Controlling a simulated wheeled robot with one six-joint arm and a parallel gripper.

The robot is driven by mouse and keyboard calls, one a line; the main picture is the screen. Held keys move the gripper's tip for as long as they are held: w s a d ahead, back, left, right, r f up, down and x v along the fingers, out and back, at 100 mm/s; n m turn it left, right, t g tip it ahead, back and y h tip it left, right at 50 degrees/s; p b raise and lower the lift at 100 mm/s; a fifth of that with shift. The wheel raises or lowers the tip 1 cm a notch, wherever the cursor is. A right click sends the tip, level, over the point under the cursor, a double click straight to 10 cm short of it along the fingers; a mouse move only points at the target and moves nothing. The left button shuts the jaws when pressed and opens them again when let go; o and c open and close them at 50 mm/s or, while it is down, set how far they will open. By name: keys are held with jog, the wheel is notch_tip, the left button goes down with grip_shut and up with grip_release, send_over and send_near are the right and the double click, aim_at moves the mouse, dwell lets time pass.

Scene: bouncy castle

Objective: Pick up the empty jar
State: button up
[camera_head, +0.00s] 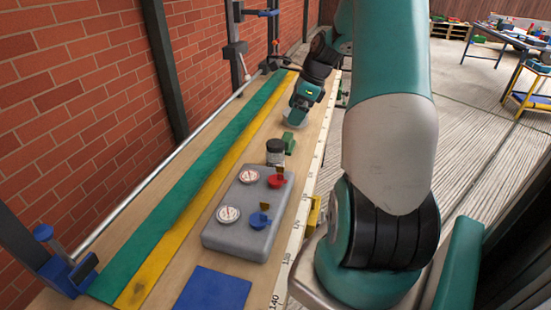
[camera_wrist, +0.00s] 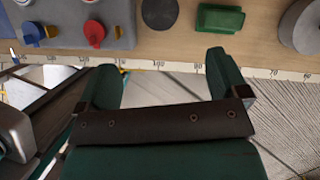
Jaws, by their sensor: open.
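A small jar (camera_head: 275,152) with a black lid and a pale body stands upright on the wooden bench, just beyond the grey box. In the wrist view its dark round lid (camera_wrist: 160,13) shows at the top edge, partly cut off. I cannot tell whether it is empty. My gripper (camera_wrist: 164,72) is open, with nothing between its two green fingers. In the wrist view the jar lies ahead of the gap between them, apart from both. In the head view my gripper (camera_head: 305,98) is over the bench, farther along than the jar; its fingertips are hard to make out.
A green block (camera_head: 289,142) sits close beside the jar. A grey round object (camera_wrist: 303,25) lies beyond it. The grey box (camera_head: 240,232) carries red and blue knobs and round dials. A blue mat (camera_head: 213,290) lies nearer. A brick wall (camera_head: 70,80) borders the bench's left.

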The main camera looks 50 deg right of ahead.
aim_at(277, 143)
jog(key=p+x, duration=0.1)
jog(key=x, duration=1.3)
jog(key=shift+w, duration=0.1)
jog(key=c, duration=1)
